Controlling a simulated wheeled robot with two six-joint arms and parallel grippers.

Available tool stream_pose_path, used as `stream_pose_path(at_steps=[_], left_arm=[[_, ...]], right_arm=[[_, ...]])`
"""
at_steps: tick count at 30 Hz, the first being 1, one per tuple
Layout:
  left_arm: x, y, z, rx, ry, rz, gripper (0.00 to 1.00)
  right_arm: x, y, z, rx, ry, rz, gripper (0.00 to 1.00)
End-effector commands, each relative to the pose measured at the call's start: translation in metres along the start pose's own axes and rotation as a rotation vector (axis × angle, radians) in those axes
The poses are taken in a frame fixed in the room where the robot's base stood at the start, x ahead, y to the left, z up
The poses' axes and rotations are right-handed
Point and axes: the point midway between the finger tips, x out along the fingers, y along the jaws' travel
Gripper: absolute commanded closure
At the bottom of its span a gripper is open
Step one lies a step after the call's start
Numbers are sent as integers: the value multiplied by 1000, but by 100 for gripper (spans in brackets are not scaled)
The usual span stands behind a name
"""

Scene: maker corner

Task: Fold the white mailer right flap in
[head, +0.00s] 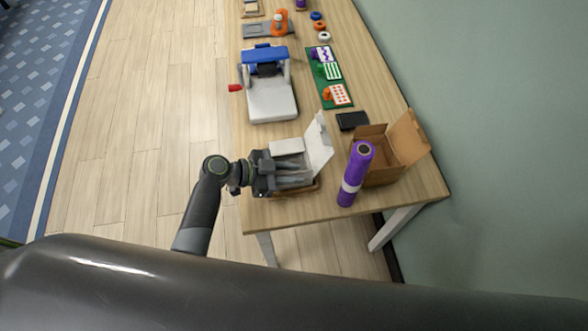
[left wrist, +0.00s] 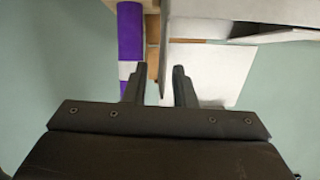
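The white mailer (head: 319,146) stands open near the table's front end, its tall white panel raised on the right side. A smaller white flap (head: 287,146) shows at the box's far side. My left gripper (head: 305,173) is over the near part of the mailer and hides much of its inside and near side; a brown edge shows below it. In the left wrist view the fingers (left wrist: 159,70) are apart, with pale mailer panels (left wrist: 207,72) beyond and beside them. I cannot tell whether a finger touches a panel. My right gripper is not in view.
A purple roll (head: 356,172) with a white band stands right of the mailer, by an open brown box (head: 380,172). A black item (head: 352,120) lies behind. A blue-and-white machine (head: 268,95) and a green mat (head: 326,72) with cards are farther back.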

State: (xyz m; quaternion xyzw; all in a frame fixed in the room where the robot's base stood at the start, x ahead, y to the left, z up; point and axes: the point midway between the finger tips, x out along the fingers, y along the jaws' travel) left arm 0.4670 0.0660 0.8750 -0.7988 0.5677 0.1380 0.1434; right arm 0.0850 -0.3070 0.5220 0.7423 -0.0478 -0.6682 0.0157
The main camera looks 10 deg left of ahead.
Motion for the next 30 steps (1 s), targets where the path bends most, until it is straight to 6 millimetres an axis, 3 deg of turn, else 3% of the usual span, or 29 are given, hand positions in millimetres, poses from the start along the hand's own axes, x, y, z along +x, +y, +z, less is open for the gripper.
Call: stream_pose_path(at_steps=[12, 18, 30], left_arm=[[9, 0, 0, 0, 0, 0, 76], [9, 0, 0, 0, 0, 0, 99], [9, -1, 0, -20, 0, 9, 100]], right_arm=[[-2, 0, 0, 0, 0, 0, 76], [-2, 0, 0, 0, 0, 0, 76], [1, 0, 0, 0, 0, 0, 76]])
